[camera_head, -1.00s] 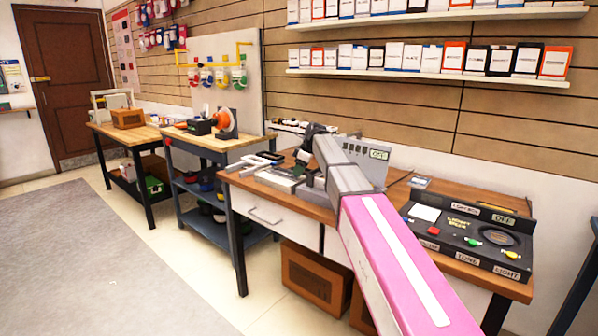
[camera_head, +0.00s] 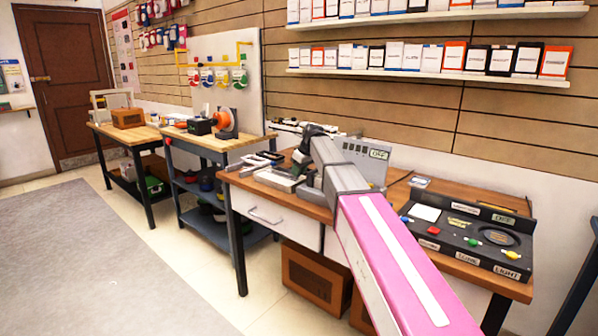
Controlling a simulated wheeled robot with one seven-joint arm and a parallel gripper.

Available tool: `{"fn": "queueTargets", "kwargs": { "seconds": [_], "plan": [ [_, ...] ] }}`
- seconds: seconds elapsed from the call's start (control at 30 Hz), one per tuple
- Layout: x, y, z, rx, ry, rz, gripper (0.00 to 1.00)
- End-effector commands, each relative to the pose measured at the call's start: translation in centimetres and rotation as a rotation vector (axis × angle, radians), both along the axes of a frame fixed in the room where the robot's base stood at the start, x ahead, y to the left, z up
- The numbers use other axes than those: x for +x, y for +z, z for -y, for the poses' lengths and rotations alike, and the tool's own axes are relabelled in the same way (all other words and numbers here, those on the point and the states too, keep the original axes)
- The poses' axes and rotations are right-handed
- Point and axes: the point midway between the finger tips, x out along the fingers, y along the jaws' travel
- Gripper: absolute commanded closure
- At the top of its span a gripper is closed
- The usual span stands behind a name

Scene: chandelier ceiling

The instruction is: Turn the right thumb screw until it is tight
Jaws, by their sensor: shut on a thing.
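My gripper (camera_head: 302,157) is at the far end of my pink and grey arm, over the back part of the wooden workbench (camera_head: 398,192). It points down beside a grey metal fixture (camera_head: 311,192), partly hidden by my arm. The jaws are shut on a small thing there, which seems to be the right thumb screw. The screw itself is too small and covered to make out. A grey panel (camera_head: 354,154) with a small label stands behind the arm.
A black control box (camera_head: 465,240) with coloured buttons fills the bench's right end. A second bench (camera_head: 240,143) stands to the left. Wooden crates (camera_head: 316,278) are under the bench. The floor at left is clear.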

Motion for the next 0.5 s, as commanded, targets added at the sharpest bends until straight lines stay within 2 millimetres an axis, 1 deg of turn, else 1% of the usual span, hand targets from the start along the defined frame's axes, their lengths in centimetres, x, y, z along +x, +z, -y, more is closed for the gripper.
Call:
{"fn": "queueTargets", "kwargs": {
  "seconds": [0.03, 0.5],
  "plan": [
    [-0.22, 0.02, -0.09, 0.001, -0.041, 0.001, 0.96],
    [-0.36, 0.04, -0.38, 0.001, -0.486, 0.001, 0.96]
  ]
}}
